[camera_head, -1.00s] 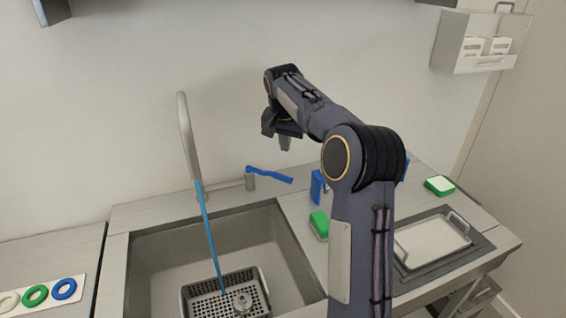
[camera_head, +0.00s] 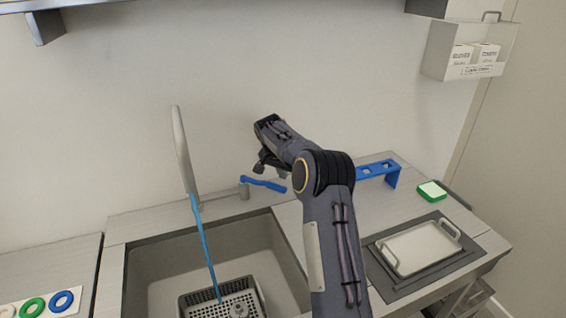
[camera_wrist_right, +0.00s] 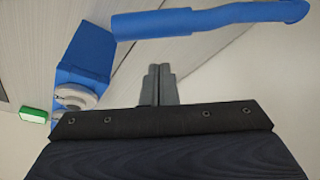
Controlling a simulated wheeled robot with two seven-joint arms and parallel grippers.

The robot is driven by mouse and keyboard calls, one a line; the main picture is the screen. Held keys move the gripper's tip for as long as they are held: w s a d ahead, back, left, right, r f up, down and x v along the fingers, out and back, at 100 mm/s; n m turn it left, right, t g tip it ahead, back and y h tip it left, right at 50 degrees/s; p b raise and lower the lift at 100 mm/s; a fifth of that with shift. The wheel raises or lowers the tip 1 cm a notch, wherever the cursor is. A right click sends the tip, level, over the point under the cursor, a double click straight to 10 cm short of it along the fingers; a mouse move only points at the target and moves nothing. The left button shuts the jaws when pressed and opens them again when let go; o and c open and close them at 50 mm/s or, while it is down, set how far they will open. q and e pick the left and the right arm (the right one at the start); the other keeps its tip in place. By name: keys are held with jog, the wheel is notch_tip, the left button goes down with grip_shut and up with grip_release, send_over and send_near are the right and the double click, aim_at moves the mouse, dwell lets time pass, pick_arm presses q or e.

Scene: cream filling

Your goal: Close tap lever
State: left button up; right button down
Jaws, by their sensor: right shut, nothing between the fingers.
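The blue tap lever (camera_head: 263,184) sticks out to the right from its grey post beside the faucet (camera_head: 180,150). A blue stream of water (camera_head: 205,250) runs from the faucet into the sink. My right gripper (camera_head: 282,173) is just above and behind the lever, close to its outer half. In the right wrist view its fingers (camera_wrist_right: 160,72) are pressed together and empty. The lever (camera_wrist_right: 205,22) crosses beyond the fingertips there, with a visible gap. My left gripper is not in view.
The sink (camera_head: 150,262) holds a perforated basket (camera_head: 190,305). A blue rack (camera_head: 380,170), a green-and-white sponge (camera_head: 432,191) and a metal tray (camera_head: 405,265) are on the right counter. The wrist view also shows a blue block (camera_wrist_right: 85,60) near the fingers.

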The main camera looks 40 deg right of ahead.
jog(key=shift+s+a+f, duration=0.1)
jog(key=shift+s+a, duration=0.2)
jog(key=shift+a, duration=0.3)
jog(key=shift+s+a+f, duration=0.1)
jog(key=shift+s+a, duration=0.15)
jog(key=shift+a, duration=0.3)
jog(key=shift+a, duration=0.15)
